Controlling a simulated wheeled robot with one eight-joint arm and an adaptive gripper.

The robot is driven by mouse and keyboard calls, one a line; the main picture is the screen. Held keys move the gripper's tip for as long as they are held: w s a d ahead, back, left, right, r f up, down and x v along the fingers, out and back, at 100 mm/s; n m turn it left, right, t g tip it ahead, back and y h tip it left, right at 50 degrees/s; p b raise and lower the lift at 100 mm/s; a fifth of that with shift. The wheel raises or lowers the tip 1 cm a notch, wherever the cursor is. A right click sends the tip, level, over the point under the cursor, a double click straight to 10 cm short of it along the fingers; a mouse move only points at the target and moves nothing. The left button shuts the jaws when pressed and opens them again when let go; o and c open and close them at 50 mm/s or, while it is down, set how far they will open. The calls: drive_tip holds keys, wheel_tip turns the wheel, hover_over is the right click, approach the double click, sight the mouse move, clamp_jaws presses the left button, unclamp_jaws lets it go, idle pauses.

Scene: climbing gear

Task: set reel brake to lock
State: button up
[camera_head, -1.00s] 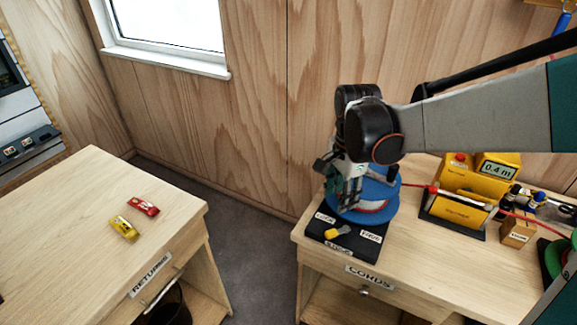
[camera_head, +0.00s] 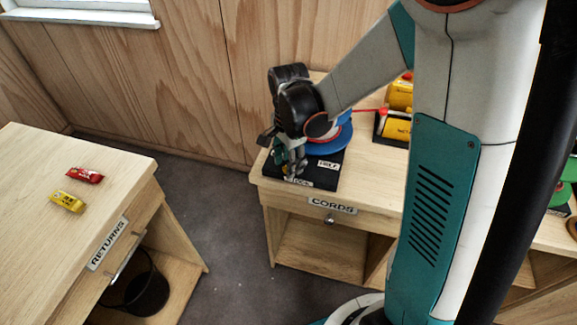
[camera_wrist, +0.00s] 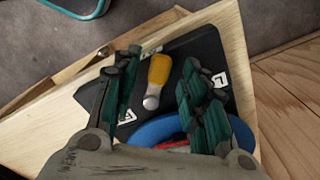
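The reel brake lever, with a yellow handle (camera_wrist: 159,68) and a rounded metal end, lies on a black base plate (camera_wrist: 198,45). My gripper (camera_wrist: 160,62) is open, with one finger on each side of the lever and a gap to each. In the head view my gripper (camera_head: 294,170) points down over the front left of the base plate (camera_head: 318,178) and hides the lever. The blue reel (camera_head: 330,138) stands behind it; its rim (camera_wrist: 158,130) shows between the finger bases. A white label (camera_head: 328,164) seems to read FREE; the wrist view's labels are unreadable.
The plate sits near the front left corner of the CORDS table (camera_head: 385,165). A yellow device (camera_head: 396,127) stands to its right, with a red cord leading to it. The RETURNS table (camera_head: 45,235) at left holds a red (camera_head: 85,176) and a yellow item (camera_head: 67,201). Floor lies between.

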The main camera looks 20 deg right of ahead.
drive_tip(key=shift+f, duration=0.55)
clamp_jaws()
drive_tip(key=shift+w+m, duration=0.25)
drive_tip(key=shift+m, duration=0.35)
unclamp_jaws()
